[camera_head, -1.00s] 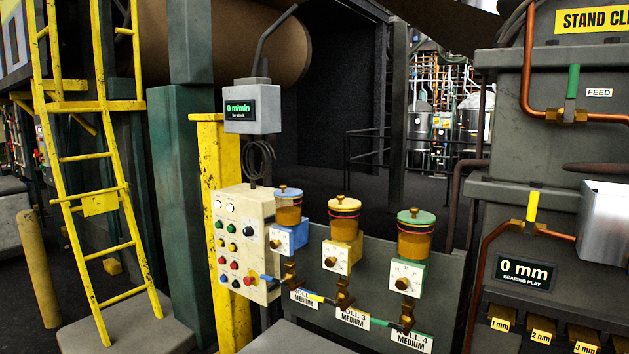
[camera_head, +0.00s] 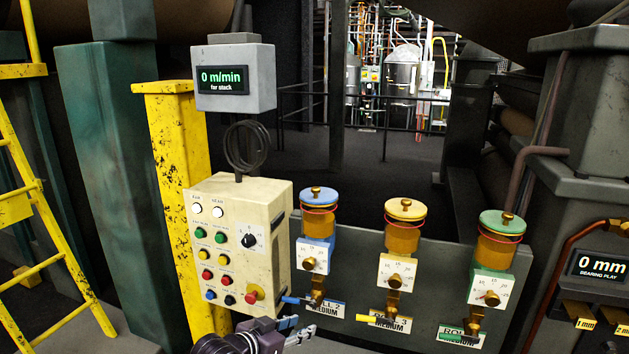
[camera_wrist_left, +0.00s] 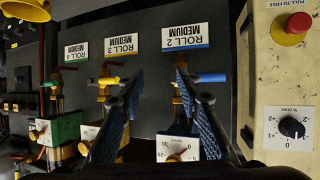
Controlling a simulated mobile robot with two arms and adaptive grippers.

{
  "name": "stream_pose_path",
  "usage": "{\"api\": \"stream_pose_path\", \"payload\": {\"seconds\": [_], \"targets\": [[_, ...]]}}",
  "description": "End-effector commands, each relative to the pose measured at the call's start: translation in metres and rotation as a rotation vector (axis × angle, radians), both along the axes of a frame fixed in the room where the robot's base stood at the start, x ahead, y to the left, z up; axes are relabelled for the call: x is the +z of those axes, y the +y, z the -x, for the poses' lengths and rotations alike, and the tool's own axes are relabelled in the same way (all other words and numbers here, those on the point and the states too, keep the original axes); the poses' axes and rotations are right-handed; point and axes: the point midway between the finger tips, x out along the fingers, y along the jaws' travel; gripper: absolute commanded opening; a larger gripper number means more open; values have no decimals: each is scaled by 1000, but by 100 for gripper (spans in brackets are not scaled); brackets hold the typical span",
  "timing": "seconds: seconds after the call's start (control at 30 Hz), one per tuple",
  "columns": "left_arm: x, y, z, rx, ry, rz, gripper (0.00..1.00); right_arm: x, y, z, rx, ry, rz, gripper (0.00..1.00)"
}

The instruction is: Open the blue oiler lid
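The blue oiler has a blue lid with a brass knob (camera_head: 316,194), an amber reservoir (camera_head: 317,223) and a white dial block (camera_head: 314,258). The lid sits flat on the reservoir and looks closed. Its blue lever (camera_head: 290,300) sticks out to the left. My left gripper (camera_head: 299,328) is low, at the bottom edge of the head view, below the blue oiler and far under its lid. In the left wrist view its fingers (camera_wrist_left: 163,80) are apart, with nothing between them held; the blue oiler's lid is out of that view. My right gripper is not in view.
A yellow-lidded oiler (camera_head: 405,209) and a green-lidded oiler (camera_head: 500,223) stand to the right. A cream control box (camera_head: 235,235) with buttons stands close on the left, under a grey speed display (camera_head: 235,80). The space above the oilers is clear.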

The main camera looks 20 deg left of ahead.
Motion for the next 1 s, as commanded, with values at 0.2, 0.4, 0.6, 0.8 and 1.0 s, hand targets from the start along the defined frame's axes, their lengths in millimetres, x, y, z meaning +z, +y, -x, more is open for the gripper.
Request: {"api": "stream_pose_path", "payload": {"seconds": [0.2,0.4,0.6,0.8,1.0], "targets": [[168,-34,-8,-143,-189,34,32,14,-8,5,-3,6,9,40],[254,-4,-37,-126,-328,92,32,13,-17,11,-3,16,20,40],[309,25,-54,-93,-422,138,32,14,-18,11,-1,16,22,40],[321,24,-69,-87,-438,152,32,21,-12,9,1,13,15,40],[321,11,-97,-87,-437,151,32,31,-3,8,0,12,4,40]]}}
